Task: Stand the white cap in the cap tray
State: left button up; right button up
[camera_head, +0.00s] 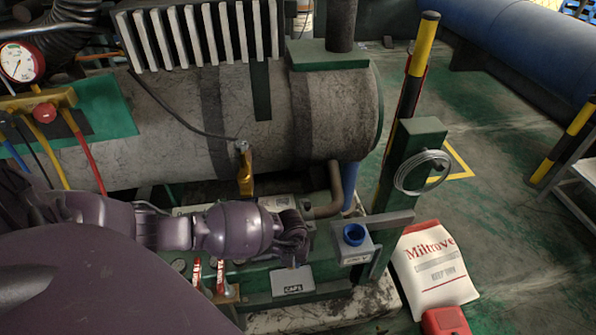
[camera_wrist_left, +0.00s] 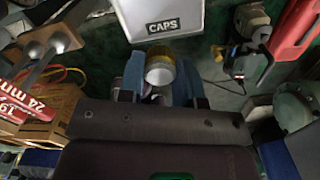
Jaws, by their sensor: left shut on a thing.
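My left gripper (camera_head: 294,240) reaches in from the left above the green bench, just behind the grey cap tray (camera_head: 293,283) marked CAPS. In the left wrist view my left gripper (camera_wrist_left: 161,82) has its two blue fingers shut on a small round cap (camera_wrist_left: 160,70). The cap has a pale face and a yellowish side; the fingers hide part of it. The tray (camera_wrist_left: 188,22) lies close beyond the fingertips, and the cap appears outside it. The head view does not show the cap clearly. My right gripper is not in view.
A grey holder with a blue round piece (camera_head: 353,234) stands right of the gripper. A brass valve (camera_head: 245,170) hangs behind my arm. A white bag (camera_head: 436,268) and a red box (camera_head: 445,321) lie at the right.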

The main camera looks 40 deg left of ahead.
pick_arm(q)
jog(key=b, duration=0.3)
send_over(292, 281)
jog(key=f, duration=0.5)
jog(key=shift+s+f, duration=0.3)
jog(key=shift+f, duration=0.4)
jog(key=shift+w+f+b, duration=0.25)
jog(key=shift+b, duration=0.05)
jog(key=shift+f, duration=0.3)
jog(key=shift+s+f+b, duration=0.25)
jog(key=shift+f+b, duration=0.75)
jog(key=shift+f, duration=0.25)
jog(key=shift+w+f+b, duration=0.15)
jog(key=shift+f+b, duration=0.3)
jog(key=shift+f, duration=0.2)
jog(key=shift+w+r, duration=0.15)
jog(key=shift+r, duration=0.15)
jog(key=shift+f, duration=0.25)
jog(key=o, duration=0.9)
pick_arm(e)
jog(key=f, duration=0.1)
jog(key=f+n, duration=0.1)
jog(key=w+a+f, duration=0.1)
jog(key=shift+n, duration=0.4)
pick_arm(q)
jog(key=shift+r, duration=0.1)
